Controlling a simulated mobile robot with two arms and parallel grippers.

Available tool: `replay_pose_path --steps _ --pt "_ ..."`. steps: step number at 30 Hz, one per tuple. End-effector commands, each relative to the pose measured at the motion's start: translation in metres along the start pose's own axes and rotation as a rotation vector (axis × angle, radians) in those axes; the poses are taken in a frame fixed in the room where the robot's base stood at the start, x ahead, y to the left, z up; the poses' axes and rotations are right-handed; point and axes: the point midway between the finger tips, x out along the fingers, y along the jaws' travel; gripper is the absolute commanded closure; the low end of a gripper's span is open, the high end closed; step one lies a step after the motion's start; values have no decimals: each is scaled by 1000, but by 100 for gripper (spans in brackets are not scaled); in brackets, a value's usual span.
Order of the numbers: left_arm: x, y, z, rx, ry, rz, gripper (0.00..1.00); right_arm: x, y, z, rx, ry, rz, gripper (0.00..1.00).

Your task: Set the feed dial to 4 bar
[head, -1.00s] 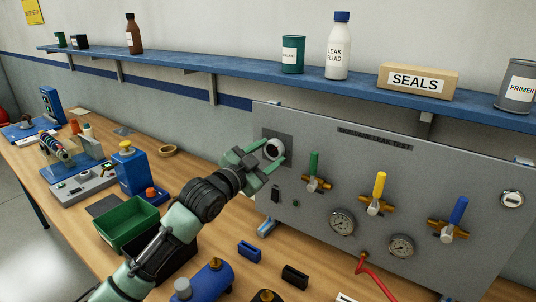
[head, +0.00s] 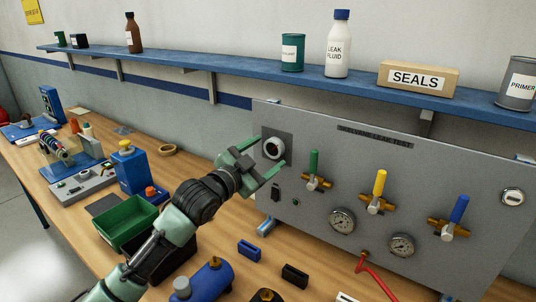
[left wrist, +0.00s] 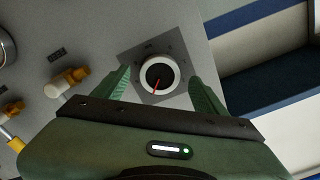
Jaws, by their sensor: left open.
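The feed dial (head: 273,148) is a round white-rimmed knob on a dark square plate at the upper left of the grey panel (head: 330,180). It also shows in the left wrist view (left wrist: 159,77), with a red pointer line on its face slanting down and slightly left in that picture. The scale marks around it are too small to read. My left gripper (head: 270,152) is open in front of the dial. In the left wrist view its green fingers (left wrist: 160,80) stand on either side of the dial, with gaps showing. My right gripper is not in view.
Green, yellow and blue handled valves (head: 314,170) and gauges (head: 342,221) are on the panel right of the dial. A blue shelf (head: 230,72) with bottles and a SEALS box runs above. A green bin (head: 128,225) and other items stand on the wooden bench below.

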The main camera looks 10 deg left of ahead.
Motion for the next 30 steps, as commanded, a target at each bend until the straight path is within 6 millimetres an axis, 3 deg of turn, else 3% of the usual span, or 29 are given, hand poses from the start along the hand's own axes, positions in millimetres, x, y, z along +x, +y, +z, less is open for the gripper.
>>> replay_pose_path --steps 6,12,24,30 --pt "-38 2 3 5 -1 1 28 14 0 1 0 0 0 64" --pt "-59 1 2 3 -1 0 28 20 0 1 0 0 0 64" --pt "-63 -1 -2 2 0 0 28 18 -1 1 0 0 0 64" --pt "-63 -19 -29 2 0 0 28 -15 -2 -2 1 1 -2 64"
